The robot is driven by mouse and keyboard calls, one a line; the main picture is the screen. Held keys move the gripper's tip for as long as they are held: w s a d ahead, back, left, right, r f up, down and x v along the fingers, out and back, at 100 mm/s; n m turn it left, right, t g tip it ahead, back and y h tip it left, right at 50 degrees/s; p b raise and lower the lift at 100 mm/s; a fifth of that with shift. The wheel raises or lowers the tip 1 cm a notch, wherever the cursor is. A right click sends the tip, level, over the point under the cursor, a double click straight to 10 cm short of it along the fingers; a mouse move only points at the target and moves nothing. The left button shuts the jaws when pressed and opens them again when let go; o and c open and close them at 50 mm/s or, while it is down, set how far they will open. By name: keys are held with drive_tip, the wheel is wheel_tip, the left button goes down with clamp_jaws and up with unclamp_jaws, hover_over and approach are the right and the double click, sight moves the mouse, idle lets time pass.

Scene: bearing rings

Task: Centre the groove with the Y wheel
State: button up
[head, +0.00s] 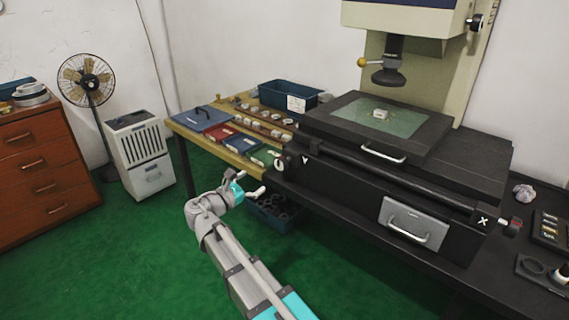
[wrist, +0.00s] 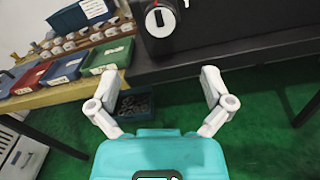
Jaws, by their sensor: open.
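The Y wheel (head: 280,164) is a pale round knob at the left end of the black stage base, beside a white Y mark. In the wrist view the wheel (wrist: 160,18) is a white disc with a dark grip bar, at the top centre, ahead of my fingers. My gripper (head: 247,184) is open and empty, in front of and below-left of the wheel in the picture, apart from it. Its two fingers (wrist: 160,88) are spread in the wrist view. A small pale part (head: 380,114) sits on the glass stage (head: 402,125) under the lens (head: 388,76). Its groove is too small to make out.
The X wheel (head: 511,225) is at the base's right end. A wooden bench (head: 178,124) on the left holds coloured trays, rings and a blue bin (head: 287,96). A dark crate (head: 272,213) stands below the bench. Green floor (head: 140,250) is clear around my arm.

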sight(277, 166)
drive_tip(key=x, duration=1.3)
drive_tip(key=shift+w+d, duration=0.15)
drive_tip(key=shift+w, duration=0.05)
drive_tip(key=c, duration=1.1)
drive_tip(key=shift+m, duration=3)
drive_tip(key=o, duration=1.1)
